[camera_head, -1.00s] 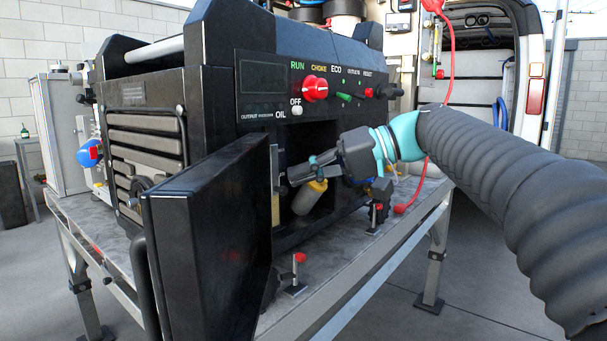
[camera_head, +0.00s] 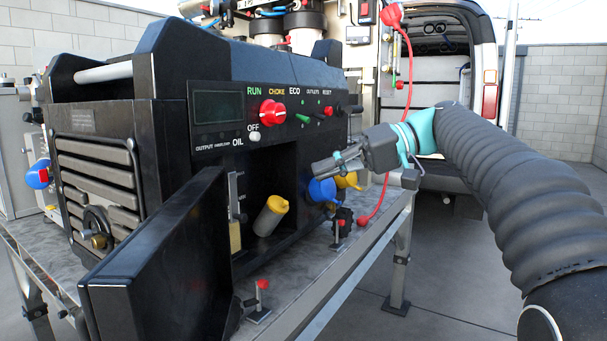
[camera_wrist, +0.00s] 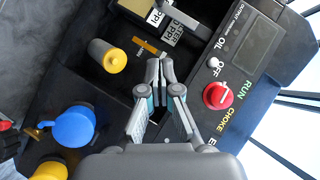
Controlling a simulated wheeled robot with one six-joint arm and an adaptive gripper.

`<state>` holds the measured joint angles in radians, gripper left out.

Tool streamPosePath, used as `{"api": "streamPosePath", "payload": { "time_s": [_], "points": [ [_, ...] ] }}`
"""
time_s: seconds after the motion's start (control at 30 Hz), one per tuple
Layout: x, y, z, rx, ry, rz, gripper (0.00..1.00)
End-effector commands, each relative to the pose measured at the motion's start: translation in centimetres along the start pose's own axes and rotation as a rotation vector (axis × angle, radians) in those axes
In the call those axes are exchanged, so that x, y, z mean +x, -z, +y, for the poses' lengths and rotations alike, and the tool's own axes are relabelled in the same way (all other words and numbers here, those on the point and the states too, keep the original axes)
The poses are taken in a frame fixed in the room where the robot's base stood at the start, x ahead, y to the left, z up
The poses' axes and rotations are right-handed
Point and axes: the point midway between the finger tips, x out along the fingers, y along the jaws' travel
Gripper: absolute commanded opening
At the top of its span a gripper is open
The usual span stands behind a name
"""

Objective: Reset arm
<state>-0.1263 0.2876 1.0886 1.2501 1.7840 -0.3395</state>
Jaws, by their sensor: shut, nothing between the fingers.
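My gripper (camera_head: 326,167) is shut and empty, held out in front of the black machine's panel in the head view. In the wrist view its fingertips (camera_wrist: 160,70) are together. The gripper touches nothing that I can see. My arm comes in from the right in a dark ribbed sleeve.
The black machine (camera_head: 100,120) has an open door (camera_head: 160,270) at front. A yellow-capped cylinder (camera_head: 268,218) leans in its recess, beside a blue cap (camera_head: 321,190) and a yellow cap (camera_head: 350,181). A red hose (camera_head: 409,80) hangs behind my gripper. The van (camera_head: 445,90) stands behind.

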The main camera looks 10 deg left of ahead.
Motion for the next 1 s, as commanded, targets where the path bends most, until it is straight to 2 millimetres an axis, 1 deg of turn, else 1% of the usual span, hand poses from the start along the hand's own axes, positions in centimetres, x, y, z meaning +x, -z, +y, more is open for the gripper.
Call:
{"api": "streamPosePath", "payload": {
  "time_s": [0.03,0.17,0.23,0.27,0.37,0.4,0.47,0.5,0.57,0.6,0.67,0.7,0.77,0.8,0.83,0.87,0.9,0.97,1.0],
  "points": [
    [-0.5,0.0,0.0,0.0,-0.001,0.002,0.0],
    [-1.1,0.1,0.1,0.012,-0.003,0.006,0.0],
    [-1.3,0.7,0.6,0.035,-0.024,0.036,0.0],
    [-1.4,1.0,1.2,0.052,-0.046,0.052,0.0],
    [-0.9,1.2,5.3,0.151,-0.133,0.088,0.0],
    [-0.7,1.0,7.2,0.198,-0.17,0.098,0.0],
    [-0.5,0.2,10.2,0.27,-0.243,0.115,0.0],
    [-0.4,-0.8,12.1,0.316,-0.298,0.125,0.0],
    [-0.6,-2.4,14.2,0.371,-0.38,0.141,0.0],
    [-0.8,-3.8,15.5,0.401,-0.436,0.15,0.0],
    [-1.2,-6.0,17.1,0.442,-0.52,0.163,0.0],
    [-1.5,-7.6,18.1,0.464,-0.578,0.171,0.0],
    [-2.1,-10.2,19.3,0.49,-0.663,0.182,0.0],
    [-2.6,-12.1,19.9,0.501,-0.72,0.188,0.0],
    [-2.9,-13.5,20.4,0.509,-0.762,0.192,0.0],
    [-3.3,-15.0,20.7,0.514,-0.802,0.196,0.0],
    [-3.7,-16.9,21.2,0.517,-0.855,0.198,0.0],
    [-4.4,-19.7,21.6,0.517,-0.928,0.204,0.0],
    [-4.8,-21.6,21.9,0.513,-0.973,0.205,0.0]
  ]
}}
